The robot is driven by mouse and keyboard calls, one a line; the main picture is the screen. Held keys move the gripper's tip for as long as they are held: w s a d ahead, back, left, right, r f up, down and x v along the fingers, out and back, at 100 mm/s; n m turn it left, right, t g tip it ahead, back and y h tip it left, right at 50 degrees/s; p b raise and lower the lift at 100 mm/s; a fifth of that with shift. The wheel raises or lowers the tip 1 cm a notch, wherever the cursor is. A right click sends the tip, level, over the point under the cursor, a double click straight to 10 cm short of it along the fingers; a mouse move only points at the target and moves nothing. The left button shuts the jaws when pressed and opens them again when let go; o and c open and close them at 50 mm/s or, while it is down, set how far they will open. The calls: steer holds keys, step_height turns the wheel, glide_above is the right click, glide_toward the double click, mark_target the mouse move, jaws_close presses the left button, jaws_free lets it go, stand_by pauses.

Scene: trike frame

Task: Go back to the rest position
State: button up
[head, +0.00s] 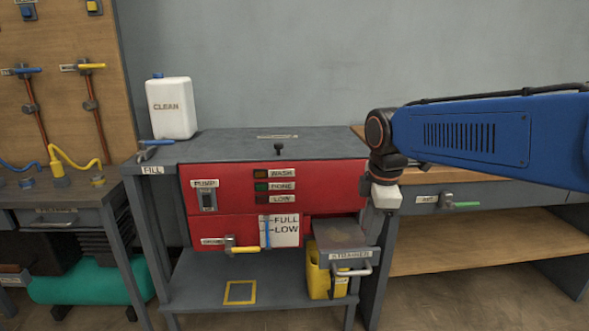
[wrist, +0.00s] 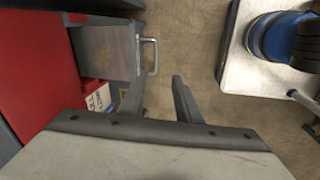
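My gripper (wrist: 155,92) shows in the wrist view with its two fingers apart and nothing between them. It points down over the floor, beside the strainer drawer. In the head view my blue arm reaches in from the right, and the wrist hangs in front of the right end of the red washer (head: 235,205). The fingers are hard to make out there. The strainer drawer (head: 342,240) sticks out at the washer's lower right, with a metal handle on its front. The drawer (wrist: 105,50) and its handle (wrist: 151,55) also show in the wrist view, apart from my fingers.
A yellow container (head: 318,278) stands under the strainer on the lower shelf (head: 200,285). A white CLEAN jug (head: 171,108) stands on the bench top at left. A wooden workbench (head: 480,240) is at right. The floor before the drawer is clear.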

steer(key=s+d+f+m+t, duration=0.1)
steer(key=s+d+f+m, duration=0.2)
steer(key=s+m, duration=0.5)
steer(key=s+d+f+m+t, duration=0.1)
steer(key=s+d+f+m, duration=0.2)
steer(key=s+f+m, duration=0.2)
steer(key=s+m, duration=0.3)
steer(key=s, duration=0.3)
steer(key=shift+d+m+t, duration=0.2)
steer(key=shift+m+t, duration=0.1)
